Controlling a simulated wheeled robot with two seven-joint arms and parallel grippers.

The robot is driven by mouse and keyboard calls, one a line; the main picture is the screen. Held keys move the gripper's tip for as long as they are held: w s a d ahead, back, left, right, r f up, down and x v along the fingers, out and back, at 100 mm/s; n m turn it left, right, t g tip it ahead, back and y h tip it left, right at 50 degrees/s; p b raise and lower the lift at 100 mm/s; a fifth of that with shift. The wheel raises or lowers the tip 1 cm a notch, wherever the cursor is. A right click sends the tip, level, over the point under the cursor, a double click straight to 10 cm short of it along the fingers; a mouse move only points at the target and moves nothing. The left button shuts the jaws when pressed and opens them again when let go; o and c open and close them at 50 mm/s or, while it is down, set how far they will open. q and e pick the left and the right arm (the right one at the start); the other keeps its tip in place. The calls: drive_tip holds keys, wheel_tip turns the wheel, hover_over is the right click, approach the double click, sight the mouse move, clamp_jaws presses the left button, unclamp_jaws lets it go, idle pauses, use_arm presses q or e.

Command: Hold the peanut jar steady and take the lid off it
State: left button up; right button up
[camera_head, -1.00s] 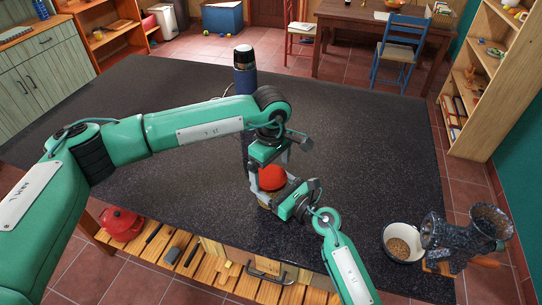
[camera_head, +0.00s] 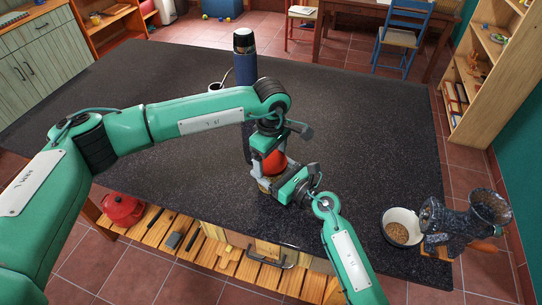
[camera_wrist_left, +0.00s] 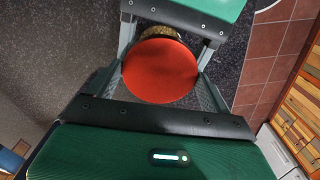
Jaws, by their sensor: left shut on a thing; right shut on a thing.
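The peanut jar (camera_head: 265,185) stands upright on the dark counter, mostly hidden by my grippers. Its red lid (camera_head: 274,161) is at its top. In the left wrist view the lid (camera_wrist_left: 160,71) fills the space between the fingers, with a strip of the tan jar (camera_wrist_left: 158,32) showing past its edge. My left gripper (camera_head: 270,160) reaches down from above and is shut on the lid. My right gripper (camera_head: 272,183) comes in from the lower right and is shut on the jar's body. I cannot tell whether lid and jar are apart.
A dark blue bottle (camera_head: 245,68) and a white mug (camera_head: 215,87) stand behind the grippers. A white bowl of peanuts (camera_head: 391,216) and a dark speckled grinder (camera_head: 470,222) are at the right. The counter's (camera_head: 370,140) right middle is clear.

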sight(271, 161)
use_arm(q)
drive_tip(key=n, duration=0.4)
drive_tip(key=shift+n, duration=0.3)
drive_tip(key=n, duration=0.4)
drive_tip(key=shift+n, duration=0.4)
drive_tip(key=o, duration=1)
drive_tip(key=shift+r, duration=2.35)
drive_tip(key=m, duration=0.1)
drive_tip(key=r+m, duration=0.1)
drive_tip(key=m, duration=0.3)
drive_tip(key=shift+r, duration=0.4)
drive_tip(key=m, duration=0.1)
drive_tip(key=r+m, duration=0.1)
drive_tip(key=m, duration=0.3)
drive_tip(key=shift+r, duration=0.25)
drive_tip(key=shift+f, duration=4)
